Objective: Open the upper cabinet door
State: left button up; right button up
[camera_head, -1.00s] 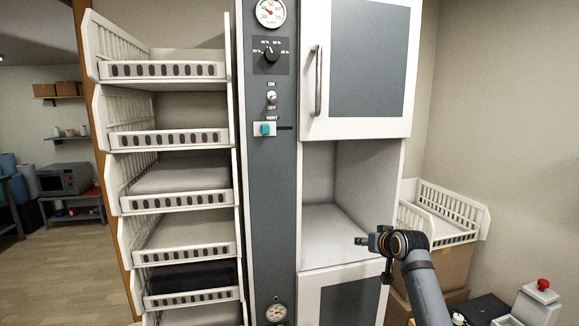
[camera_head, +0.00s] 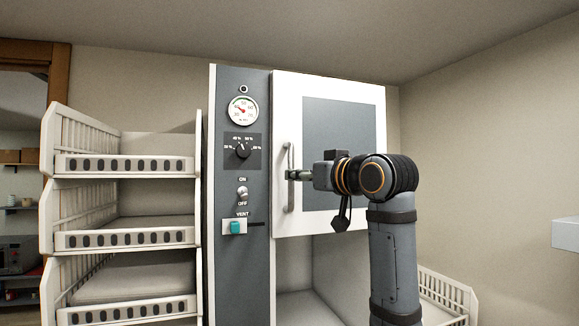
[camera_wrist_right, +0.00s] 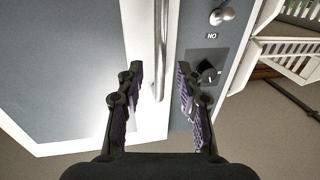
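The upper cabinet door (camera_head: 334,218) is shut, with a white frame and a grey panel. Its vertical metal handle (camera_head: 290,200) is at the door's left side. My right gripper (camera_head: 296,175) is at the handle in the head view. In the right wrist view the gripper (camera_wrist_right: 156,85) is open, its two fingers apart. The handle (camera_wrist_right: 160,40) shows between and beyond the fingers, with no finger seen touching it. My left gripper is not in view.
A grey control panel (camera_head: 243,285) with a gauge (camera_head: 243,110), dial and switches stands left of the door. White racks (camera_head: 125,240) stand further left. An open compartment (camera_head: 297,262) is below the door. A white box-like thing (camera_head: 567,234) is at the right edge.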

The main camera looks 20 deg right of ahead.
aim_at(291, 204)
jog(key=p+x, duration=0.2)
jog(key=x, duration=0.2)
jog(key=shift+w+a+r, duration=0.1)
jog(key=shift+w+r, duration=0.05)
jog(key=shift+w, duration=0.55)
grip_shut()
jog(key=shift+f, duration=0.2)
